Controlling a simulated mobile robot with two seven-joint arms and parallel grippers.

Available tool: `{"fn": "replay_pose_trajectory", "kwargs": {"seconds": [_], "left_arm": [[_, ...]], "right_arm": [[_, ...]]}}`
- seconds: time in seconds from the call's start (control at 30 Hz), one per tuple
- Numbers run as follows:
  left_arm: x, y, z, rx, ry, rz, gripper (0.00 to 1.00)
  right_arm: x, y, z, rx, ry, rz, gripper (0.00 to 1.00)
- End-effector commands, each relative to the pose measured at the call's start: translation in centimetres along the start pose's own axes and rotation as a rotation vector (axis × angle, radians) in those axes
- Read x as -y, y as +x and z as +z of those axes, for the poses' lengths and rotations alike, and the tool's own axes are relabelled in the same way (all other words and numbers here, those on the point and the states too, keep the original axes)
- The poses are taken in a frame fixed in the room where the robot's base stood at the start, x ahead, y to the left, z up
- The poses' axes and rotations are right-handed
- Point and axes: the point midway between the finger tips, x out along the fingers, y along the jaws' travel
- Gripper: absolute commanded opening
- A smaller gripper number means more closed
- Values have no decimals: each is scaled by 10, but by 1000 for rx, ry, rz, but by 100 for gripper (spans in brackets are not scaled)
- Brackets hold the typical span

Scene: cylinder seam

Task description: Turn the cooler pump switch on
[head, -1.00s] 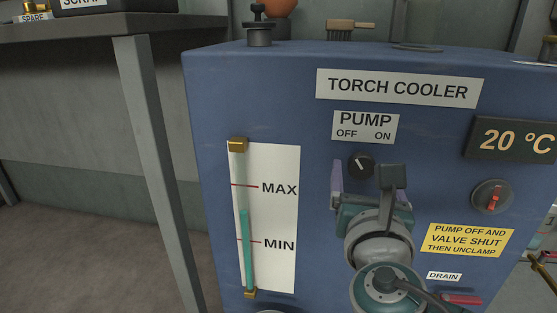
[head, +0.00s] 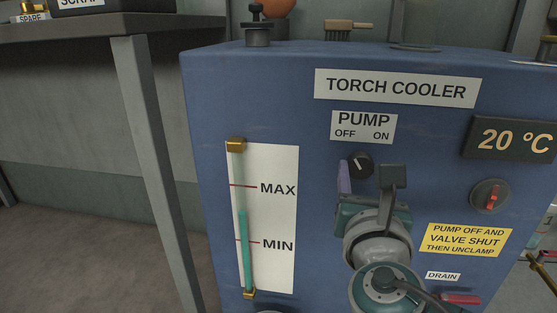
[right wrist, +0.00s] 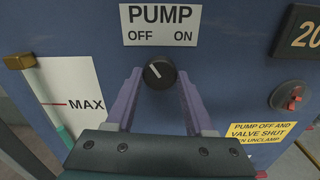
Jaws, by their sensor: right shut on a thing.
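The pump switch (head: 361,166) is a small black round knob with a white pointer line, on the blue front of the torch cooler (head: 330,230). It sits under the PUMP OFF/ON label (head: 364,127). Its pointer tilts up and left, toward OFF, also in the right wrist view (right wrist: 159,73). My left gripper is not in view.
A red-handled valve dial (head: 491,197) and a 20 °C display (head: 515,141) are to the right. A yellow warning label (head: 467,240) and a drain handle (head: 461,299) are lower right. A level gauge (head: 243,220) is left. A grey table (head: 120,25) stands at far left.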

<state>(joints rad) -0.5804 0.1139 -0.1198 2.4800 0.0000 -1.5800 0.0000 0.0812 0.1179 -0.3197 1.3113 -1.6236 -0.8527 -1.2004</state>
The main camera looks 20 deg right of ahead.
Motion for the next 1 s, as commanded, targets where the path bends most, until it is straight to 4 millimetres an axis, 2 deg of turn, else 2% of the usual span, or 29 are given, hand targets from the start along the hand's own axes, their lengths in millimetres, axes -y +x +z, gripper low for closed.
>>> {"fn": "replay_pose_trajectory", "kwargs": {"seconds": [0.37,1.0], "left_arm": [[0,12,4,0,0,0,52],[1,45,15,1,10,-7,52]], "right_arm": [[0,0,-2,2,217,0,0],[0,0,-3,2,821,1,0]]}}
